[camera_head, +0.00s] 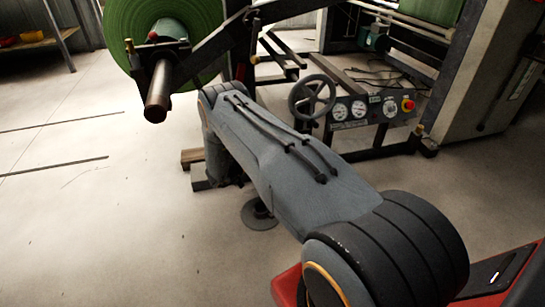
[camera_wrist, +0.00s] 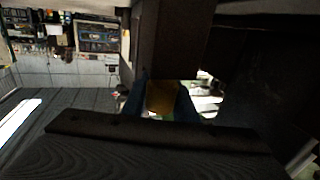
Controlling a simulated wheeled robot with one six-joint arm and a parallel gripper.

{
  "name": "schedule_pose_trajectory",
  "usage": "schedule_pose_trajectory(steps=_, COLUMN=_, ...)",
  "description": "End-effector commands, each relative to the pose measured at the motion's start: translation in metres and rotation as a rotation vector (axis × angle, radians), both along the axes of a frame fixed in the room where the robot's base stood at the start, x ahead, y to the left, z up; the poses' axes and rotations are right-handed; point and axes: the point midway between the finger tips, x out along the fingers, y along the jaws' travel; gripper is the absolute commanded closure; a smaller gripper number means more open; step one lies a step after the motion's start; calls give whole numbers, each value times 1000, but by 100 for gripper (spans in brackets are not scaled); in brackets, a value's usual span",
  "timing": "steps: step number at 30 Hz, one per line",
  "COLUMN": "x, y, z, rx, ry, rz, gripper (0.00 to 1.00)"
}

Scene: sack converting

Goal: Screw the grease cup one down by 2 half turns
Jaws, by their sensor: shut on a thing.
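In the wrist view a dull brass-coloured cup (camera_wrist: 162,97), apparently the grease cup, sits between the two dark fingers of my gripper (camera_wrist: 161,103). The fingers are shut on its sides. A dark upright machine part stands directly behind the cup. The picture is dim, so the cup's thread and seat cannot be made out. In the head view my arm hides the gripper and the held cup. Another small brass fitting (camera_head: 130,47) shows beside the roll's shaft, and one more (camera_head: 420,130) shows on the machine frame at right.
A large green roll (camera_head: 125,25) on a brown shaft (camera_head: 158,92) hangs at upper left. A handwheel (camera_head: 312,97) and a gauge panel (camera_head: 372,110) with a red button stand beyond my arm. Wooden blocks (camera_head: 193,157) lie on the floor. The floor at left is mostly clear.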

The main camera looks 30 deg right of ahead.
Motion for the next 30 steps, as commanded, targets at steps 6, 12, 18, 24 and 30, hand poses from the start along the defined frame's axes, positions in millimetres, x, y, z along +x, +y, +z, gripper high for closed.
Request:
schedule_pose_trajectory(steps=6, x=-3, y=0, z=-3, rx=0, ry=-2, rz=-118, gripper=96)
schedule_pose_trajectory(steps=12, x=-6, y=0, z=-1, rx=1, ry=-1, rz=-178, gripper=96)
schedule_pose_trajectory(steps=18, x=-8, y=0, z=0, rx=0, ry=0, rz=-199, gripper=96)
schedule_pose_trajectory(steps=24, x=-8, y=0, z=0, rx=-1, ry=1, rz=-201, gripper=96)
schedule_pose_trajectory(steps=30, x=-8, y=0, z=0, rx=-1, ry=0, rz=-200, gripper=64)
